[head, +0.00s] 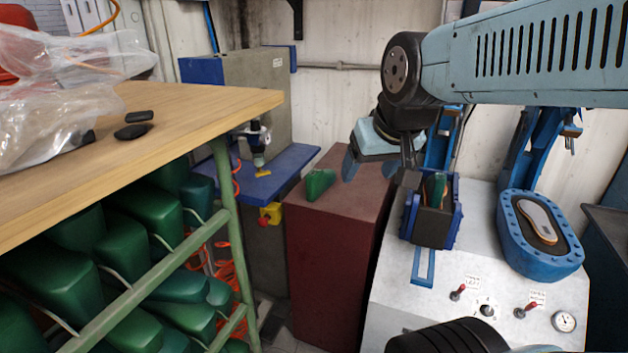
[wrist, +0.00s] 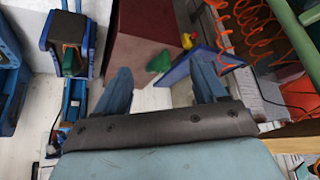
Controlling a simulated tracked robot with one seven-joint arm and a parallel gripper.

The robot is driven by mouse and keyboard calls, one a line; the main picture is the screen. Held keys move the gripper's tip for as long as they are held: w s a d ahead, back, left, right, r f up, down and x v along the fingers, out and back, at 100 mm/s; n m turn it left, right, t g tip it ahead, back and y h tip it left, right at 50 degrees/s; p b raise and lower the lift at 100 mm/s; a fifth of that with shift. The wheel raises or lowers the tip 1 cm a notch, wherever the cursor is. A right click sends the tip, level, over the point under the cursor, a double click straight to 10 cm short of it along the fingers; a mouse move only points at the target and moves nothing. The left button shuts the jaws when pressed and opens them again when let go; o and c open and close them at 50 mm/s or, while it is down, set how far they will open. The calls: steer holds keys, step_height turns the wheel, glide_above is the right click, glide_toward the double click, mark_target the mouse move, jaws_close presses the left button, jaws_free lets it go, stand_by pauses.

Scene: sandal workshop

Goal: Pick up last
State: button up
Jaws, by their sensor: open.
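A green last (head: 320,184) lies on top of a dark red block (head: 345,235), near its left edge. My gripper (head: 378,172) is open and empty, above the block and to the right of that last in the head view. In the wrist view the last (wrist: 158,62) shows beyond and between the fingertips of my gripper (wrist: 162,82), apart from both. Another green last (head: 434,188) sits in a dark blue-framed holder (head: 431,228) on the white machine; it also shows in the wrist view (wrist: 69,58).
A wooden bench (head: 190,115) with a plastic bag (head: 70,85) stands at left, with several green lasts on the rack below. A blue machine table (head: 275,178) is behind. The white machine (head: 490,260) at right carries a blue mould (head: 510,258) with a sole (head: 540,218).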

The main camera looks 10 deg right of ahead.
mark_target(310, 188)
steer(key=shift+o, duration=0.2)
steer(key=w+a+f+t, duration=0.1)
steer(key=w+a, duration=0.2)
steer(key=w, duration=0.6)
steer(key=w+a+f+t+y, duration=0.1)
steer(key=w+a+t, duration=0.1)
steer(key=w, duration=0.7)
steer(key=shift+w+a+t, duration=0.3)
steer(key=shift+a, duration=0.35)
steer(key=w+a+f+m+t+h, duration=0.2)
steer(key=w+f+m+t+h, duration=0.3)
steer(key=w+f, duration=1.1)
step_height(310, 188, down, 10)
steer(key=d+m+h, duration=0.2)
steer(key=m+h, duration=0.1)
steer(key=h, duration=0.4)
steer(key=shift+g, duration=0.3)
steer(key=x, duration=0.8)
steer(key=shift+d, duration=0.2)
steer(key=shift+r+x, duration=0.25)
steer(key=shift+x, duration=1.1)
steer(key=shift+r+x, duration=0.2)
steer(key=shift+x, duration=1.1)
steer(key=shift+w+a, duration=0.1)
steer(key=shift+c, duration=0.3)
steer(key=c, duration=1)
